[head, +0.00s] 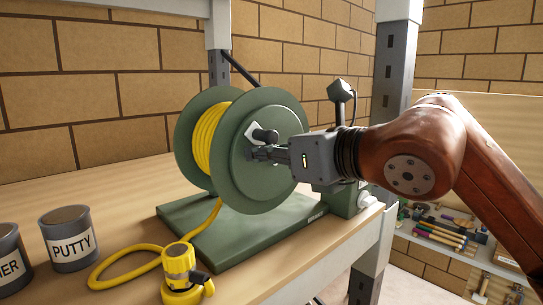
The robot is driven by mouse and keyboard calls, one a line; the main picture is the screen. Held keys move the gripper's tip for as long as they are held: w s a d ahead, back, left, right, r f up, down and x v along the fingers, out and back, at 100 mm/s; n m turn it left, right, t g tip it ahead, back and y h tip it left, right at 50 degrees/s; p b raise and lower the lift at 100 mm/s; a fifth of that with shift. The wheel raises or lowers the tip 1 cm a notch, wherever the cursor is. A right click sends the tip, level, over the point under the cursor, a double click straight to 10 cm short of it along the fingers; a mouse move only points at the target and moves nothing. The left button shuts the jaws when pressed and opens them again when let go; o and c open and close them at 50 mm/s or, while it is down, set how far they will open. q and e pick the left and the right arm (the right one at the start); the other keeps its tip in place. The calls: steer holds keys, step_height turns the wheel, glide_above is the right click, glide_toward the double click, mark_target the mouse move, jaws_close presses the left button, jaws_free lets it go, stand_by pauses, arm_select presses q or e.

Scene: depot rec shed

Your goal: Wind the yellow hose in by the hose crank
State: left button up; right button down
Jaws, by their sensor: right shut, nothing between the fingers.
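A green hose reel (276,115) stands on a green base plate (240,238) on the wooden bench. Yellow hose (207,140) is wound between its two discs. A loose length runs off the drum, down over the base and onto the bench in a curve, to a yellow fitting (180,265) with a dark lever. The hose crank's dark knob (264,135) shows in front of the near disc; part of the crank is hidden by my gripper. My right gripper (258,154) is shut and empty, its fingertips just below the knob; I cannot tell whether they touch the crank. My left gripper is out of view.
A putty tin (71,247) and another tin (9,262) stand at the left of the bench (115,190). A grey post (397,60) rises behind my right arm. Tools lie on a lower shelf (440,230) at the right. The bench behind the tins is clear.

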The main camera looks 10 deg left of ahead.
mark_target(270, 131)
steer(key=shift+w+d+r+p, duration=0.15)
steer(key=shift+w+r+p, duration=0.05)
steer(key=shift+r+p, duration=0.3)
steer(key=shift+w+d+r+p, duration=0.15)
steer(key=shift+r+p, duration=0.2)
steer(key=shift+r, duration=0.2)
steer(key=shift+f, duration=0.1)
steer(key=shift+w, duration=0.1)
steer(key=shift+w+d+r+p, duration=0.2)
steer(key=shift+w+r+p, duration=0.05)
steer(key=shift+r+p, duration=0.25)
steer(key=shift+w+d+r+p, duration=0.15)
steer(key=shift+w+r+p, duration=0.1)
steer(key=shift+r+p, duration=0.15)
steer(key=shift+d, duration=0.1)
steer(key=shift+f, duration=0.1)
steer(key=shift+w, duration=0.1)
